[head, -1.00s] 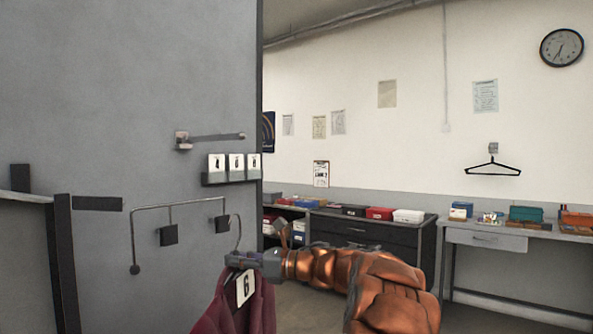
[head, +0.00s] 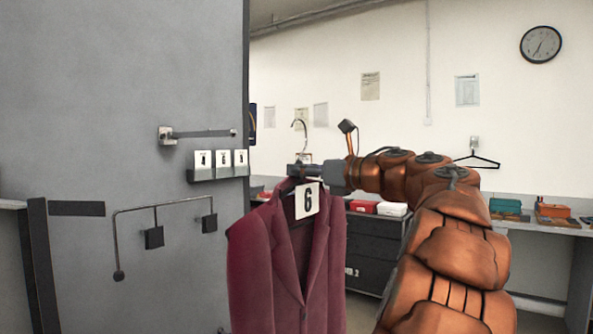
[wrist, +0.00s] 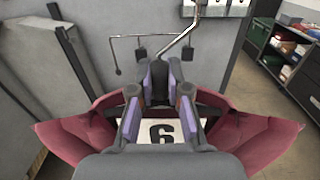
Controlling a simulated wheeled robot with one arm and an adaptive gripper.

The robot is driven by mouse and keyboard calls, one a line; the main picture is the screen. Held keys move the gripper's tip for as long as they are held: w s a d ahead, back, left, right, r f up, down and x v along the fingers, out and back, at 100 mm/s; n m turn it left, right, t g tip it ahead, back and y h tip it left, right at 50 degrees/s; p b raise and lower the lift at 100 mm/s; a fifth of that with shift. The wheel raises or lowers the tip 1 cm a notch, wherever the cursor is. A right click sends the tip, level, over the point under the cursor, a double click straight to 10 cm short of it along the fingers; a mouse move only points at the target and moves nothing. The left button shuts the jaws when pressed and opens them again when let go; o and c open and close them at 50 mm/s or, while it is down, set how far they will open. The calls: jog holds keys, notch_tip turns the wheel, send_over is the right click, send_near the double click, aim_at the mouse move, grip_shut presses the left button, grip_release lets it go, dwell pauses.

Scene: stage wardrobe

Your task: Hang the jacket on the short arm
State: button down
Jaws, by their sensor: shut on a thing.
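The maroon jacket (head: 275,265) hangs on a hanger and bears a white tag (head: 307,200) reading 6. My gripper (head: 297,170) is shut on the hanger's neck. The hanger's hook (head: 300,127) stands up free above it. In the wrist view, the jacket's shoulders (wrist: 75,130) spread to both sides of my gripper (wrist: 158,88). A short straight arm (head: 205,133) sticks out from the grey partition, left of and apart from the hook. A thin bent rail (head: 160,204) with a ball end is lower left on the partition.
A small holder (head: 216,174) with numbered cards sits below the straight arm. The grey partition (head: 90,100) ends right of it. A dark frame (head: 37,270) stands at far left. Behind are a dark cabinet (head: 375,245) with boxes and an empty hanger (head: 477,160) on the wall.

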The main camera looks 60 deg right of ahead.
jog(key=w+p, duration=1)
jog(key=w, duration=1.4)
jog(key=shift+d+f, duration=0.35)
dwell(1.7)
jog(key=shift+s, duration=0.1)
dwell(0.4)
jog(key=c, duration=1.1)
grip_release()
jog(key=shift+o, duration=0.2)
jog(key=shift+f, duration=0.1)
jog(key=s, duration=1.2)
jog(key=shift+a, duration=0.15)
